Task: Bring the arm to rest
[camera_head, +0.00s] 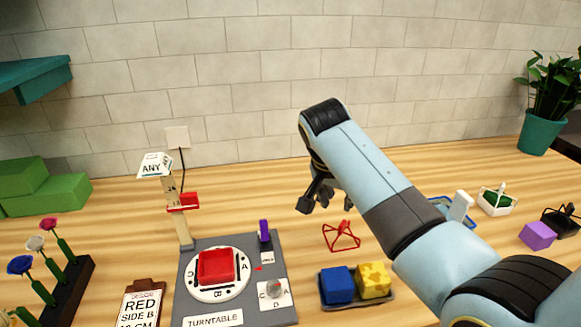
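My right arm comes in from the lower right and reaches up over the table. Its dark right gripper (326,201) hangs past the bent wrist, above the table behind the red wire stand (341,237). Its fingers look spread apart, with nothing seen between them. The arm hides part of the gripper. My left gripper is not in view.
A turntable board (283,308) bears a red block (216,266). A tray (389,299) holds a blue block (337,285) and a yellow block (374,280). A flower rack (71,291), green blocks (46,192) and a purple block (537,235) stand around.

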